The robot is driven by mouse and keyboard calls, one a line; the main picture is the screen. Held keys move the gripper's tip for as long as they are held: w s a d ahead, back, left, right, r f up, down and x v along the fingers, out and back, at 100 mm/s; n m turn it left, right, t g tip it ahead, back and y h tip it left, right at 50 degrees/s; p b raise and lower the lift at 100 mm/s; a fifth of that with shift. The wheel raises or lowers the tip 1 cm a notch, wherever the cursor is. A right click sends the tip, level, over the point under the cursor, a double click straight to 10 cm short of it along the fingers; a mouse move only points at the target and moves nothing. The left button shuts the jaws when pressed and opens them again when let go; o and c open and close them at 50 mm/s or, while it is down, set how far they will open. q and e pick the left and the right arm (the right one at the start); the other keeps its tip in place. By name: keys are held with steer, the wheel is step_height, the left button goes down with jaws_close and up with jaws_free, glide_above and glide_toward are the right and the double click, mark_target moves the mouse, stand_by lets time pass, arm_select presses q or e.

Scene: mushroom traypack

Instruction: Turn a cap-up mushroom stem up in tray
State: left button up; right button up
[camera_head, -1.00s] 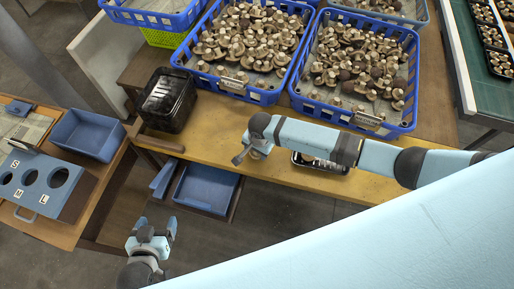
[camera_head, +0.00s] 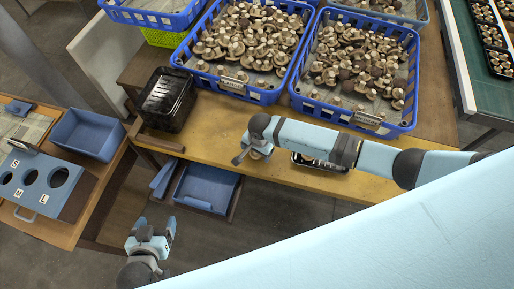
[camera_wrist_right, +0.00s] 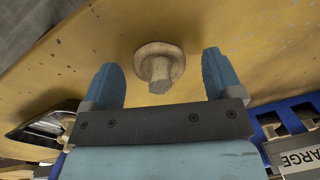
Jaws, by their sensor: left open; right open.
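A mushroom (camera_wrist_right: 160,62) sits on the yellow table, cap down, with its stem pointing up toward the right wrist camera. My right gripper (camera_wrist_right: 162,72) is open, one finger on each side of the mushroom, with gaps on both sides. In the head view my right gripper (camera_head: 246,156) is low over the table and the mushroom is mostly hidden by it. A small black tray (camera_head: 297,158) lies partly hidden behind my right arm; its edge also shows in the right wrist view (camera_wrist_right: 30,133). My left gripper (camera_head: 152,234) is open and empty, off the table's front.
Two blue crates full of mushrooms (camera_head: 257,95) (camera_head: 408,121) stand at the table's back. A stack of black trays (camera_head: 150,122) stands at its left end. A sizing board (camera_head: 60,208) and a blue bin (camera_head: 112,154) are further left. The table's front strip is mostly clear.

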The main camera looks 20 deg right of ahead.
step_height(320, 180, up, 14)
steer(key=s, duration=0.1)
steer(key=shift+d+f, duration=0.15)
steer(key=shift+d, duration=0.25)
